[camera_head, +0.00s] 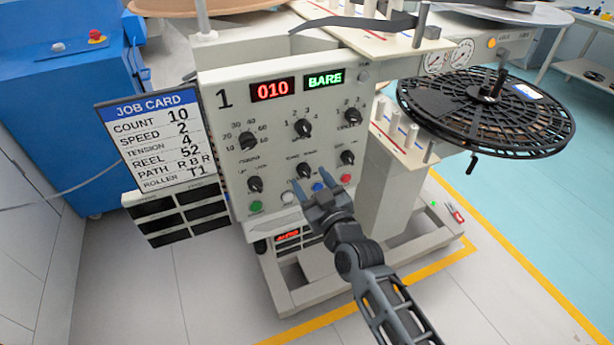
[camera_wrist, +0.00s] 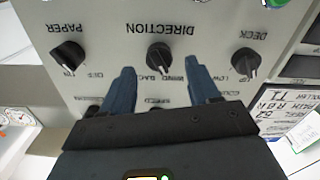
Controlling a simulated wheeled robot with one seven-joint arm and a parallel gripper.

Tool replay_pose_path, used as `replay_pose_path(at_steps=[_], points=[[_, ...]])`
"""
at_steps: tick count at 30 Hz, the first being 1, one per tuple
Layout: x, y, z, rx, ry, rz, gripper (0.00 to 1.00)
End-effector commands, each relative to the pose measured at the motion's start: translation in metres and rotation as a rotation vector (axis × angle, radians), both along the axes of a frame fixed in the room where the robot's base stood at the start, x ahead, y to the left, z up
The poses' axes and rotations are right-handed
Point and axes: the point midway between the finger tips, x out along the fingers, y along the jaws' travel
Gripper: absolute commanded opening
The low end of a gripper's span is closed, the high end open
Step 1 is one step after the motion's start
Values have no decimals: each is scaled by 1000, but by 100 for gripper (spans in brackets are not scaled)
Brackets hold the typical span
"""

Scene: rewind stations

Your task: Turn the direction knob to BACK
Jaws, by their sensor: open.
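The direction knob (camera_head: 304,171) is the dark middle knob of the lower row on the pale machine panel. In the wrist view the panel appears upside down, and the direction knob (camera_wrist: 159,57) lies centred between the fingers, just beyond their tips. Its WIND and BACK labels are partly legible there; which one the pointer faces I cannot tell clearly. My gripper (camera_head: 314,190) is open and empty in front of the panel, below the knob in the head view. Its two fingers also show in the wrist view (camera_wrist: 160,70), apart from the knob.
The deck knob (camera_wrist: 243,63) and paper knob (camera_wrist: 68,58) flank the direction knob. A job card (camera_head: 152,140) stands left. A black reel (camera_head: 485,110) is at the right.

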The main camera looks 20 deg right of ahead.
Motion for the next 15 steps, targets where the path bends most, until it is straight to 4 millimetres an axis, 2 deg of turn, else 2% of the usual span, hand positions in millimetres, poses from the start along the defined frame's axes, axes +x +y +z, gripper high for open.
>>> replay_pose_path(at_steps=[6, 15], points=[[21, 0, 0, -1, 0, 0, 61], [24, 0, 0, -1, 0, 0, 61]])
